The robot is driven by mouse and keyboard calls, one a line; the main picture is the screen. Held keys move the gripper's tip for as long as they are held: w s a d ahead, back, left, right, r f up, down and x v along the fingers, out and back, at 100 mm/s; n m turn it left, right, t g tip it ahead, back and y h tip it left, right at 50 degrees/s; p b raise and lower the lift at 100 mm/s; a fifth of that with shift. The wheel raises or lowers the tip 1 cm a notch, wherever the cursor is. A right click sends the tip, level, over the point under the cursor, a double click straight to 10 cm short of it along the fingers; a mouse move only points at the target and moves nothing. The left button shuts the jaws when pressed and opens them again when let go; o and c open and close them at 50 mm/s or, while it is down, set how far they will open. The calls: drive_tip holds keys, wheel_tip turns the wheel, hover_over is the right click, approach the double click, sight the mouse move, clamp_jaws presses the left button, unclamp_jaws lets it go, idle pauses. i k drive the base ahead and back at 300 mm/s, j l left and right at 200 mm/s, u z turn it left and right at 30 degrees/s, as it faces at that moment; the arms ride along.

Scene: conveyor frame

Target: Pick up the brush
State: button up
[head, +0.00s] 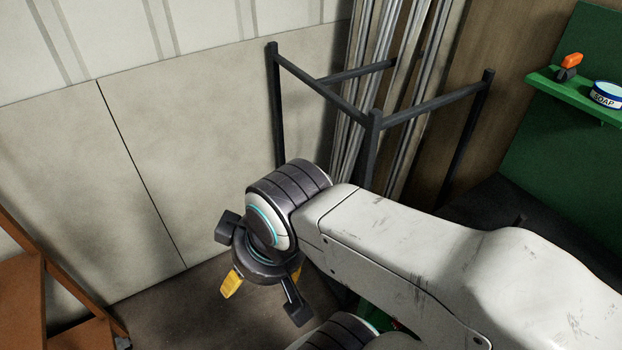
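A small orange and black object (568,66) stands on the green shelf at the upper right. It may be the brush, but it is too small to tell for sure. My gripper (264,278) is at the lower centre-left, at the end of my white arm, pointing down over the floor. Its dark fingers with yellow parts are spread apart, and I see nothing between them. It is far to the left of the shelf and well apart from the orange and black object.
A blue and white soap tin (607,95) sits on the green shelf (545,83), right of the orange and black object. A dark metal frame (374,150) holding long pipes stands behind my arm. An orange-brown frame (45,265) is at left. Bare floor (170,310) shows between.

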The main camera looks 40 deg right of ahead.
sight(520, 222)
drive_tip(key=z, duration=2.75)
